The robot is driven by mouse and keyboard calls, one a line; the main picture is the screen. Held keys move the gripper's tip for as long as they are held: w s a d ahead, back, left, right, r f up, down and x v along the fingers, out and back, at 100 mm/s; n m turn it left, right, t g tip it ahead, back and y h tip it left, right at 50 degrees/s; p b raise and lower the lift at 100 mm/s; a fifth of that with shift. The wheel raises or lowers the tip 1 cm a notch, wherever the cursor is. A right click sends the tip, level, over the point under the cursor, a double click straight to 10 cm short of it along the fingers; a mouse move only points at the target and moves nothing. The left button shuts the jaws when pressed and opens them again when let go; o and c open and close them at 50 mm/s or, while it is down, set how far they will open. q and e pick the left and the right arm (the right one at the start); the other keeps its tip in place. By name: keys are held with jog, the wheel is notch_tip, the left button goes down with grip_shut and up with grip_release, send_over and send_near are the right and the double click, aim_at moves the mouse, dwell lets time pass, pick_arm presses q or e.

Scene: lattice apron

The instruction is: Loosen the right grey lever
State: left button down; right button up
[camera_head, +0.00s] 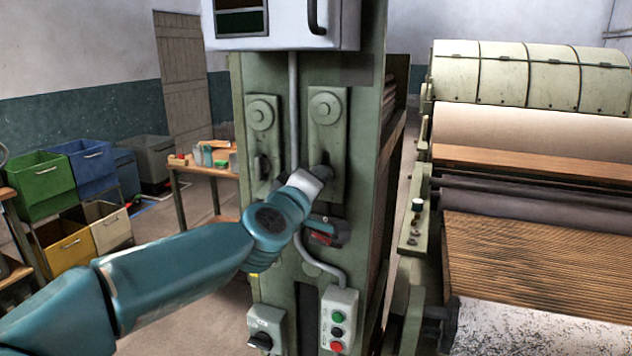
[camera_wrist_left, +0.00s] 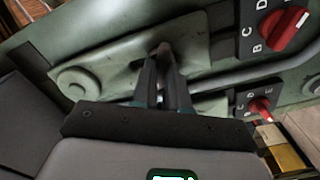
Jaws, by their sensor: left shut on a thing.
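My left gripper (camera_head: 322,173) reaches the lower part of the right green plate (camera_head: 327,120) on the column. In the left wrist view its two dark fingers (camera_wrist_left: 164,82) are shut on the right grey lever (camera_wrist_left: 165,48), of which only a small dark part shows between them. In the head view the gripper and wrist hide most of this lever. The left grey lever (camera_head: 262,167) hangs on the left plate (camera_head: 261,115), apart from my gripper. My right gripper is not in view.
A grey box (camera_head: 338,319) with green and red buttons and a rotary switch box (camera_head: 265,328) sit low on the column. A red-handled part (camera_head: 322,238) is just below my wrist. Red lettered knobs (camera_wrist_left: 286,28) show in the wrist view. A roller machine (camera_head: 540,170) stands right.

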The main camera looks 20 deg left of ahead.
pick_arm(q)
jog(key=shift+a+r, duration=0.1)
jog(key=shift+r, duration=0.05)
jog(key=c, duration=1.1)
grip_release()
jog(key=shift+c, duration=0.2)
jog(key=shift+s, duration=0.1)
jog(key=s, duration=1.6)
jog(key=shift+a+b, duration=0.3)
jog(key=shift+s+a, duration=0.1)
jog(key=shift+s, duration=0.05)
